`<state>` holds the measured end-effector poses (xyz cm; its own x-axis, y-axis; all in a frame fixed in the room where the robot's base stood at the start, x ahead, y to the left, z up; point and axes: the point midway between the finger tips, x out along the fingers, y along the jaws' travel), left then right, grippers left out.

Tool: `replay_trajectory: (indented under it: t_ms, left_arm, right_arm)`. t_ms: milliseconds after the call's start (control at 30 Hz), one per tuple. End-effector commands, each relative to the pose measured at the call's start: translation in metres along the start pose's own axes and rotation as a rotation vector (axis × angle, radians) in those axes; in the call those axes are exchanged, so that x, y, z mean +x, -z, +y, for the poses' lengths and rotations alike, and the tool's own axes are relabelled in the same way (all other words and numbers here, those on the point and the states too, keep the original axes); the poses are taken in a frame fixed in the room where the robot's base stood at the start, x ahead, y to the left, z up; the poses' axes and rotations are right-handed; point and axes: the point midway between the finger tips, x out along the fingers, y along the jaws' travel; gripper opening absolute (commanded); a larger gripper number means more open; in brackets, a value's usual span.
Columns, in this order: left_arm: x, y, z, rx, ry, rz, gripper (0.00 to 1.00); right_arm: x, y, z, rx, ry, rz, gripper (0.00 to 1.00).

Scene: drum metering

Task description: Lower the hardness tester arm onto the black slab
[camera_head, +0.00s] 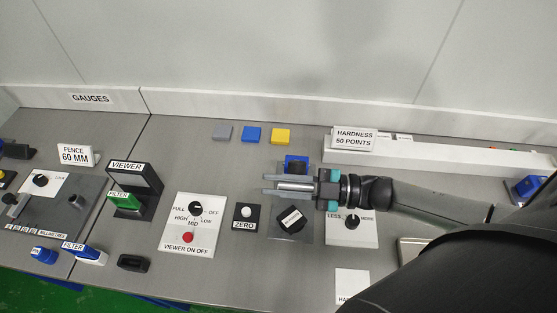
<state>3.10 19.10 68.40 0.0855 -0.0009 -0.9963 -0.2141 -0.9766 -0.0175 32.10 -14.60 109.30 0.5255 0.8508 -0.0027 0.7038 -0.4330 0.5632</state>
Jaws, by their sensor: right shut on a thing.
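My right gripper (270,185) reaches in from the right over the middle of the bench, its fingers pointing left. It is shut on a silver bar (297,186), which looks like the hardness tester arm. Behind it stands a blue block with a dark top (297,160), partly hidden by the gripper. In front of it a black piece with a white label (291,219) sits tilted on a dark grey plate (303,237); it may be the black slab. I cannot tell the gap between bar and black piece. My left gripper is not in view.
Grey (222,132), blue (252,134) and yellow (281,135) blocks lie behind. A HARDNESS 50 POINTS sign (354,139) stands back right. A ZERO button panel (245,218) and viewer switch panel (192,225) are left; a LESS/MORE dial (352,221) is right. A black block (132,262) lies front left.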

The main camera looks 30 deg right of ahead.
Motion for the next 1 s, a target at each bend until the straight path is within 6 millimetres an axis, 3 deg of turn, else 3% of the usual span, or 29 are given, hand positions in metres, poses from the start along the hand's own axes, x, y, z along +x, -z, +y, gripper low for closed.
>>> replay_trajectory:
  t_ms: [100,500,800,1000]
  left_arm:
    - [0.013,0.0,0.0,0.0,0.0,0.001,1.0]
    - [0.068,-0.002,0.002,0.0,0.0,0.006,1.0]
    - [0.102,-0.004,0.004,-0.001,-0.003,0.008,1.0]
    - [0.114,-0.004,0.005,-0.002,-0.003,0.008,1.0]
  right_arm:
    - [0.0,-0.009,-0.032,-0.104,0.001,0.005,0.0]
    - [0.0,-0.055,-0.112,-0.477,0.001,0.003,0.0]
    - [0.0,-0.087,-0.144,-0.671,0.001,0.002,0.0]
    - [0.0,-0.1,-0.153,-0.665,0.001,0.002,0.0]
